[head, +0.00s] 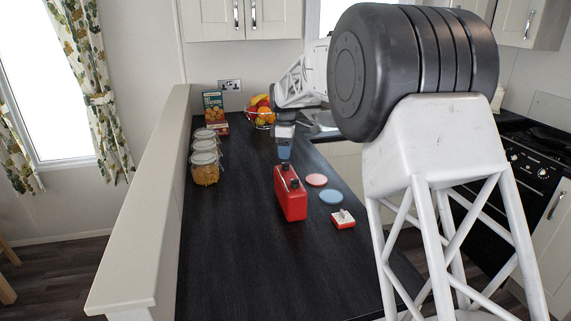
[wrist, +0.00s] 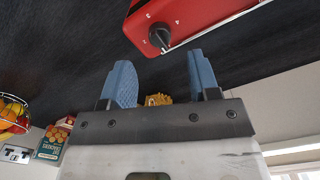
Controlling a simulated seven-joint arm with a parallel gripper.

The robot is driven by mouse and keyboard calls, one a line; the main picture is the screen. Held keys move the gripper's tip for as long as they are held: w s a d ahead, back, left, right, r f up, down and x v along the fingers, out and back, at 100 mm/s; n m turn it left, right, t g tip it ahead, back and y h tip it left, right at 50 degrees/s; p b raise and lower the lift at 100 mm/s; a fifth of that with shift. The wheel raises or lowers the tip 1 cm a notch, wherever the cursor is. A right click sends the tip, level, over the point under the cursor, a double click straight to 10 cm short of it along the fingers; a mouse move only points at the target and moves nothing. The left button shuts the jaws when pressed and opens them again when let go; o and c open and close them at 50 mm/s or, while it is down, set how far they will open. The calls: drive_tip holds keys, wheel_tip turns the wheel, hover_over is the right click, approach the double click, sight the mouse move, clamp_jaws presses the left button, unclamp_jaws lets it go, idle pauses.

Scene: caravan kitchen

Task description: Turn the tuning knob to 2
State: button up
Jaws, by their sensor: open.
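The marks are too small to read surely, and so is the knob's setting. My gripper (head: 284,158) is just behind and above the box's far end. In the wrist view its blue fingers are apart, with nothing between them (wrist: 158,62); the knob is just beyond the tips, apart from them.
A pink coaster (head: 316,180), a blue coaster (head: 331,197) and a small red-and-white item (head: 343,219) lie right of the box. Glass jars (head: 205,172), a carton (head: 213,105) and a fruit basket (head: 262,117) stand further back. The worktop in front is clear.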

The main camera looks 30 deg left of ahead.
sight(286, 166)
drive_tip(key=shift+f, duration=2.75)
drive_tip(key=c, duration=0.9)
drive_tip(key=shift+c, duration=0.2)
